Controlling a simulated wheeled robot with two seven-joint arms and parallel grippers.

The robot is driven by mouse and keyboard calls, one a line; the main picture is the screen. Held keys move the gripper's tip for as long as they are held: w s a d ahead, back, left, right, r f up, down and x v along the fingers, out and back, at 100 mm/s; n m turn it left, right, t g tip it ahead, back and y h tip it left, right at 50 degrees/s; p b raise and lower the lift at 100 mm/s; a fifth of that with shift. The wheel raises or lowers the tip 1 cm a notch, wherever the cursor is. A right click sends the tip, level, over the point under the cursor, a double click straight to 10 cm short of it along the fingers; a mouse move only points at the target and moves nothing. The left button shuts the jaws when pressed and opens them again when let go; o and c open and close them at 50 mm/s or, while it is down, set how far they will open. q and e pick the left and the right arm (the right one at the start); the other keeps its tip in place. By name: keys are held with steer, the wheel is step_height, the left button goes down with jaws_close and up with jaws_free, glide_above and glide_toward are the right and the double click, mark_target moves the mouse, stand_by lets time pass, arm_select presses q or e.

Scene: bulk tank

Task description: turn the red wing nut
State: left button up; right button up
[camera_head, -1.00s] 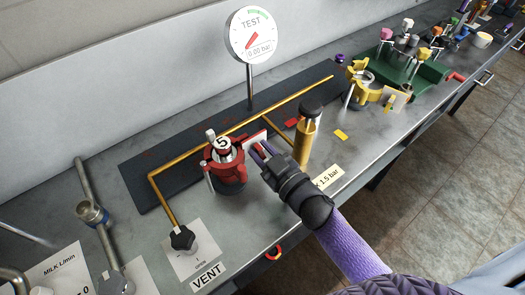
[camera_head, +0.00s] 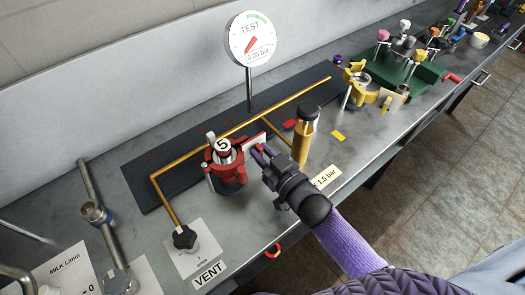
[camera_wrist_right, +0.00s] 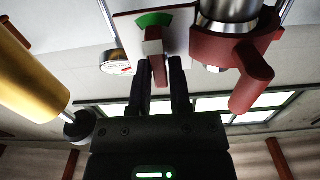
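The red clamp (camera_head: 226,164) with a "5" on its top stands on the bench, left of my right gripper (camera_head: 264,154). Its red wing nut (camera_wrist_right: 158,68) shows in the right wrist view in front of a white card with a green arc (camera_wrist_right: 154,20). The two dark fingers of my right gripper (camera_wrist_right: 160,85) stand on either side of the wing, with what look like narrow gaps. In the head view the gripper largely hides the nut. My left gripper is not in view.
A brass cylinder with a black cap (camera_head: 303,138) stands close to the right of my gripper. The gauge (camera_head: 252,39) rises behind. A black VENT knob (camera_head: 185,238) is at the front left. A yellow clamp (camera_head: 360,90) and green tray (camera_head: 415,72) stand farther right.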

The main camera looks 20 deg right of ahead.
steer(key=shift+o, duration=0.2)
steer(key=shift+s, duration=0.15)
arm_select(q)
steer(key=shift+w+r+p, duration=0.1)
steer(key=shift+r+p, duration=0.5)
arm_select(e)
steer(key=v, duration=0.9)
steer(key=shift+s+d, duration=0.15)
steer(key=shift+s, duration=0.15)
steer(key=shift+w, duration=0.1)
